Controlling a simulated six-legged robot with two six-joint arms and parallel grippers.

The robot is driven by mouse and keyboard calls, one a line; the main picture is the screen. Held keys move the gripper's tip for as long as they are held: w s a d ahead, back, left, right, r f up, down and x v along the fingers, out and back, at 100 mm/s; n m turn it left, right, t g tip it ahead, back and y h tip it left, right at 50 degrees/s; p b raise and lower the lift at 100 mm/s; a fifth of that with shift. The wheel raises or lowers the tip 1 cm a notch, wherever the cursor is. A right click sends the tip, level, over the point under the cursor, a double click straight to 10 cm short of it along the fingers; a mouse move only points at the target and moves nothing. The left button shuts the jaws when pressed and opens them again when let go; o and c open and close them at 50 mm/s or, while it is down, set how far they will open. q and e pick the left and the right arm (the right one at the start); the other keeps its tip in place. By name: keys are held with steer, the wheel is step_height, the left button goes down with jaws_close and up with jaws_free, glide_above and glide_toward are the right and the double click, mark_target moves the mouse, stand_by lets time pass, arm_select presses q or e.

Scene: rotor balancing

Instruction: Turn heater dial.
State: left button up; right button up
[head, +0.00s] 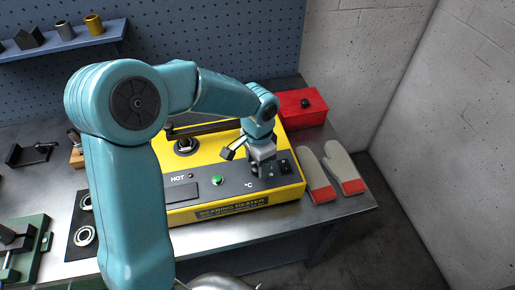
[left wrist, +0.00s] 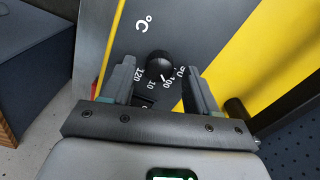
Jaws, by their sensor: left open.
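The yellow bearing heater (head: 290,194) stands on the metal bench, with a dark front panel marked HOT and °C. My left gripper (head: 262,168) is over the right part of this panel, pointing down, and hides the dial in the head view. The line points toward the 100 side. My left gripper (left wrist: 161,80) is open, with one finger on each side of the dial; I cannot tell whether they touch it. My right gripper is not in view.
A green button (head: 217,180) and a black switch (head: 285,167) flank the gripper. A red box (head: 301,107) stands behind on the right. Grey and red gloves (head: 343,168) lie right of the heater. Two bearing rings (head: 84,236) lie at the left.

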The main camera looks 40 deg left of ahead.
mark_target(257, 168)
arm_select(q)
step_height(257, 168, up, 16)
steer(key=shift+b, duration=0.3)
steer(key=shift+s+f, duration=0.1)
steer(key=shift+s, duration=0.05)
stand_by(0.4)
